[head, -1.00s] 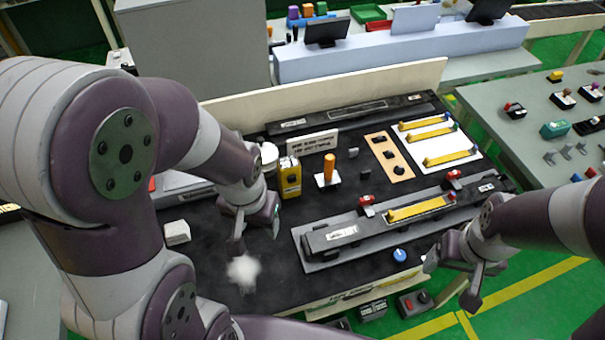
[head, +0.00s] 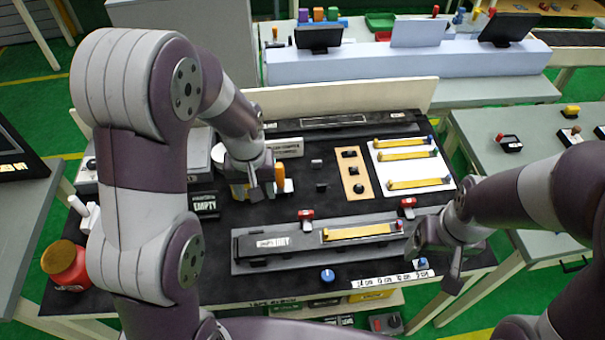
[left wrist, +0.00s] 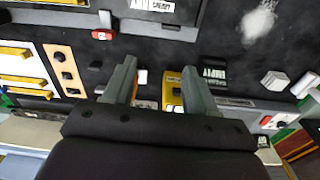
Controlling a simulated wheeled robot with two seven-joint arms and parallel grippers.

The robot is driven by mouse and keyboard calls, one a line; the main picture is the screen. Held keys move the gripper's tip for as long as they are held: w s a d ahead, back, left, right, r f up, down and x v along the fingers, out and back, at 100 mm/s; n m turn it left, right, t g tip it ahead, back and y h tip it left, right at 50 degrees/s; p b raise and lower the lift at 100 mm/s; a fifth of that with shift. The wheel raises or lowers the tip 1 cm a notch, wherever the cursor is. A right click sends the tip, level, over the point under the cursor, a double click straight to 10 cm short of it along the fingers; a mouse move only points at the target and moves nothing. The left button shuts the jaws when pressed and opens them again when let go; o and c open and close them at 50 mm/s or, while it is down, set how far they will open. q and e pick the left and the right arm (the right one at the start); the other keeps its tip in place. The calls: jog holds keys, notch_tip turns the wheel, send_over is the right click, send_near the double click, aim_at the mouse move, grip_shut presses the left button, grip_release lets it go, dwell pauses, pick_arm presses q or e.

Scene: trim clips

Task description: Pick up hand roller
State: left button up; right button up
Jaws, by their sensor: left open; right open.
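An upright orange handle (head: 280,177), which looks like the hand roller, stands on the black work mat, partly hidden behind my left gripper (head: 263,188). A yellow box (head: 238,191) stands just left of it, mostly covered by the gripper. In the left wrist view my left gripper (left wrist: 159,68) is open. The yellow box (left wrist: 172,88) and the orange handle (left wrist: 146,103) show between its fingers, the handle with a small white base (left wrist: 142,78). I see no grip on either. My right gripper (head: 433,258) is open and empty at the mat's right front.
A long dark fixture (head: 280,243) with a yellow strip and red clamps lies in front. A tan plate (head: 353,172) and a white tray (head: 412,165) with yellow strips lie to the right. A black EMPTY sign (head: 205,203) stands left of the gripper.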

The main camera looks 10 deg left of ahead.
pick_arm(q)
jog(key=w+n+p, duration=0.1)
jog(key=w+n, duration=0.2)
jog(key=w, duration=0.3)
jog(key=n+p, duration=0.2)
jog(key=n, duration=0.4)
send_over(280, 173)
jog(key=shift+w+f, duration=0.4)
jog(key=shift+f, duration=0.2)
jog(key=shift+n, duration=0.3)
jog(key=f+p, duration=0.2)
jog(key=f, duration=0.2)
jog(key=f+p, duration=0.2)
jog(key=f, duration=0.2)
jog(key=f+p, duration=0.2)
jog(key=f, duration=0.1)
jog(key=shift+w+a+f, duration=0.15)
jog(key=shift+a+f, duration=0.1)
jog(key=shift+f, duration=0.45)
pick_arm(e)
notch_tip(280, 173, up, 10)
jog(key=shift+f, duration=0.25)
pick_arm(q)
grip_shut()
pick_arm(e)
jog(key=shift+a, duration=0.1)
pick_arm(q)
jog(key=shift+w, duration=0.1)
